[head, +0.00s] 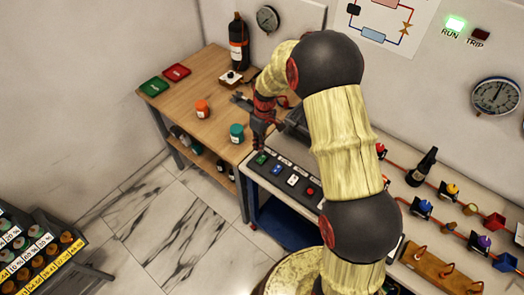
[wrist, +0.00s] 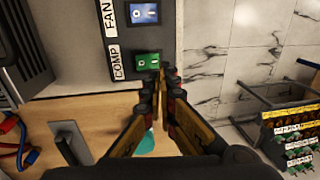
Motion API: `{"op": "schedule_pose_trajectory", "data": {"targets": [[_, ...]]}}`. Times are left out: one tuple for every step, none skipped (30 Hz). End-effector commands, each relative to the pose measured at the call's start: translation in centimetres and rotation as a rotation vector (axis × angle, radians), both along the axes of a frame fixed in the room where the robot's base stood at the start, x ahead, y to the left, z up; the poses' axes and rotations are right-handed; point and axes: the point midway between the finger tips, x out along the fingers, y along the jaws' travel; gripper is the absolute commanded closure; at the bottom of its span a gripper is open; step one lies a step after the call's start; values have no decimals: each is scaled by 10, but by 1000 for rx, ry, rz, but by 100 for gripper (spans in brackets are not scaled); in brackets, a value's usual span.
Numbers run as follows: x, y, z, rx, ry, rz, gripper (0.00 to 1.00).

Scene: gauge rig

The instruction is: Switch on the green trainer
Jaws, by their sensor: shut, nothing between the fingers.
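A dark switch panel (head: 276,181) runs along the near edge of the bench on the right. It carries a green switch (head: 261,159), a blue switch (head: 276,169), a white switch (head: 293,180) and a red button (head: 310,191). In the wrist view the green switch (wrist: 148,60) is labelled COMP and the blue switch (wrist: 144,13) is labelled FAN. My gripper (wrist: 161,76) is shut and empty, its fingertips close beside the green switch's lower right edge; I cannot tell whether they touch. In the head view my gripper (head: 259,140) is just behind the green switch.
A lit green RUN lamp (head: 456,24) and a dark TRIP lamp (head: 480,35) are on the wall. A wooden table (head: 205,72) holds an orange jar (head: 202,109), a teal jar (head: 236,133) and a dark bottle (head: 238,42). A rack (head: 45,255) stands at lower left. Marble floor lies clear between.

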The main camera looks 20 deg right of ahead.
Motion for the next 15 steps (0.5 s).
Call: {"op": "schedule_pose_trajectory", "data": {"targets": [[-1, 2, 12, 0, 0, 1, 100], [-2, 2, 18, -1, -1, 1, 100], [-3, 3, 26, 0, 0, 1, 100], [-3, 4, 32, 0, 1, 1, 100], [-3, 4, 37, 0, 1, 1, 100], [-4, 5, 44, 0, 2, 1, 100], [-5, 6, 49, 0, 2, 1, 100], [-5, 6, 53, 0, 2, 1, 100], [-5, 6, 57, 0, 2, 1, 100], [-6, 7, 61, 0, 3, 1, 100], [-6, 7, 64, 0, 3, 1, 100], [-6, 8, 67, -1, 3, 1, 100], [-6, 8, 69, -1, 3, 1, 100], [-6, 8, 70, -1, 3, 1, 100], [-7, 8, 72, 0, 3, 1, 100]]}}
